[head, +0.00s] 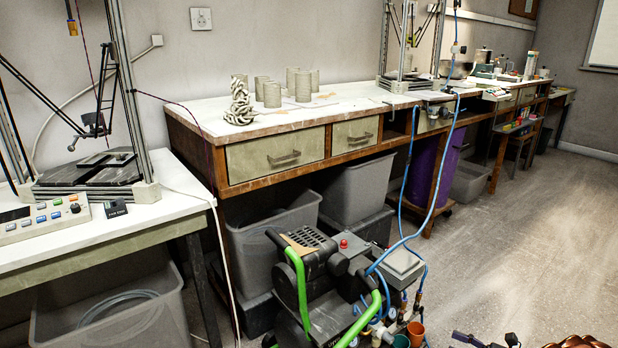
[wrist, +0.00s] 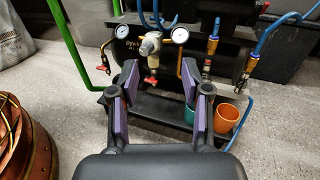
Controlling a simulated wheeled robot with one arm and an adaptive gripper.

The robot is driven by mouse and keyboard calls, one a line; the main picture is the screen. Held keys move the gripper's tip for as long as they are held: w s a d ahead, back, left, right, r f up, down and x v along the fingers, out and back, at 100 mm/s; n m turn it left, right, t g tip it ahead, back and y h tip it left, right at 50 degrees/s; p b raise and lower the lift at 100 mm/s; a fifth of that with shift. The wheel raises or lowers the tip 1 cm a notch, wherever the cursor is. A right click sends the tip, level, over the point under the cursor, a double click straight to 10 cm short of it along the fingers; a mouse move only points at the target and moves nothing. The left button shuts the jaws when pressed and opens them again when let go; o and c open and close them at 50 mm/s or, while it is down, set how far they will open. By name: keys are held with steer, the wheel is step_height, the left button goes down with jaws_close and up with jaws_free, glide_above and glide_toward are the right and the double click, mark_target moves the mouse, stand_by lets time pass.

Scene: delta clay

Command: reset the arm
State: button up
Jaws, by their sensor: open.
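My gripper (wrist: 160,88) is in the middle of the wrist view, with its two purple-padded fingers apart and nothing between them. It points toward the compressor (wrist: 190,45), with its gauges, brass fittings and red valve handles beyond the fingertips. In the head view, a dark part of my gripper (head: 485,341) shows at the bottom edge, right of the compressor (head: 335,270). Most of my arm is out of view there.
A teal cup and an orange cup (wrist: 226,118) sit on the compressor's lower tray. A copper coiled object (wrist: 25,145) stands close at left in the wrist view. Blue hoses (head: 425,220) run up to the workbench (head: 225,125). Grey floor (head: 530,240) is clear at right.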

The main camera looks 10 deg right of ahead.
steer(key=w+a+r+n+g+y+p, duration=0.2)
steer(key=w+a+r+n+g+p, duration=0.15)
steer(key=a+r, duration=0.55)
steer(key=s+a+r+n+g+h+p, duration=0.1)
steer(key=s+a+r+n+g+p, duration=0.2)
steer(key=a+r, duration=0.6)
steer(key=a+r+n+g+p, duration=0.4)
steer(key=a+r+p, duration=0.15)
steer(key=r, duration=0.45)
steer(key=s+a+r+n+g+h+p, duration=0.1)
steer(key=s+a+r+n+g+p, duration=0.2)
steer(key=a+r, duration=0.6)
steer(key=s+a+r+n+g+h+p, duration=0.1)
steer(key=s+a+r+n+h+p, duration=0.2)
steer(key=s+r+p, duration=0.3)
steer(key=s+a+r+n+g+h+p, duration=0.2)
steer(key=s+a+r+n+h+p, duration=0.15)
steer(key=s+r, duration=0.3)
steer(key=s+d+r+n+t+h+p, duration=0.1)
steer(key=s+d+r+n+h+p, duration=0.1)
steer(key=s+r+p, duration=0.3)
steer(key=s+d+r+n+t+h+p, duration=0.1)
steer(key=s+d+r+n+h+p, duration=0.2)
steer(key=s, duration=0.6)
step_height(320, 180, up, 4)
steer(key=n+h+p, duration=0.1)
steer(key=p, duration=0.1)
steer(key=shift+f+p, duration=0.25)
steer(key=shift+p, duration=0.15)
